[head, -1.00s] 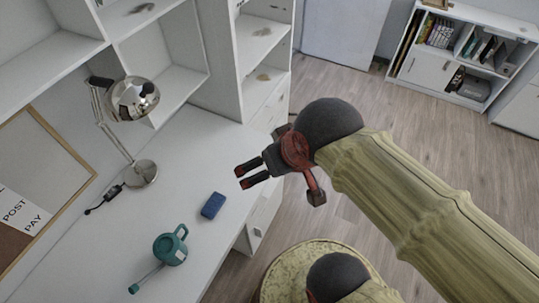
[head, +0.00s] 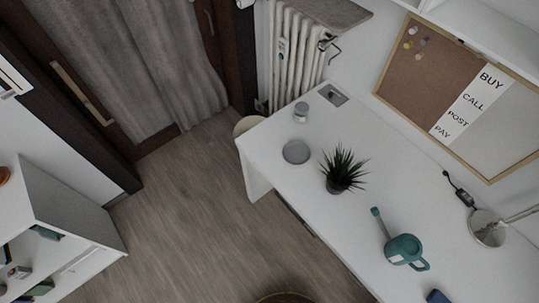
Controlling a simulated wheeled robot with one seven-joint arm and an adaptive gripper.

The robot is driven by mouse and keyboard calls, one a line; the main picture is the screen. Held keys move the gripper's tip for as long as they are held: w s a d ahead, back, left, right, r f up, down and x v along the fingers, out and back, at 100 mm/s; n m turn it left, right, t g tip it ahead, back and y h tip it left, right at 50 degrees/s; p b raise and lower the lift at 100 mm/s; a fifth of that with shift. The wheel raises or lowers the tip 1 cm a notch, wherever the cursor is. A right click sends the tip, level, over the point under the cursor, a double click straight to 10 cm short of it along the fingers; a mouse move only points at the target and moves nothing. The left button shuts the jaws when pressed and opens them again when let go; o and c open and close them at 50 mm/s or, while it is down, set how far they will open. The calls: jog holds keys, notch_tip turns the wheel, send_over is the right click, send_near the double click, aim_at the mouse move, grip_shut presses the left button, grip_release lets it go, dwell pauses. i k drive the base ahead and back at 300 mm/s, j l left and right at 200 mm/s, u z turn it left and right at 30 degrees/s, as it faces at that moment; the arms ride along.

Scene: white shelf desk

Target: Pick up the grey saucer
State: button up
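The grey saucer (head: 296,152) lies flat on the white desk (head: 318,226), near its far left end. It is round and looks empty. A small light jar (head: 301,111) stands behind it, apart from it. A dark green potted plant (head: 343,170) stands to its right, a short gap away. My gripper is not in the head view now, so its present state is hidden.
A teal watering can (head: 403,250) stands farther right on the desk, its spout toward the plant. A lamp base (head: 487,228) and a blue block (head: 438,297) are at the right. A radiator (head: 295,55) is behind the desk's left end. Open floor (head: 205,215) lies left of the desk.

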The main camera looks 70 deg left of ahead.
aim_at(295, 153)
jog(key=u, duration=2.35)
jog(key=i+j+z, duration=0.15)
jog(key=z, duration=1)
jog(key=i+j+z, duration=0.1)
jog(key=j+z, duration=0.3)
jog(key=j, duration=0.45)
jog(key=j+z, duration=0.35)
jog(key=j, duration=0.45)
jog(key=k+j+z, duration=0.15)
jog(key=j+z, duration=0.25)
jog(key=j, duration=0.45)
jog(key=k+j, duration=0.1)
jog(key=j, duration=0.45)
jog(key=k+j, duration=0.1)
jog(key=j, duration=0.45)
jog(key=k+j, duration=0.1)
jog(key=j, duration=0.45)
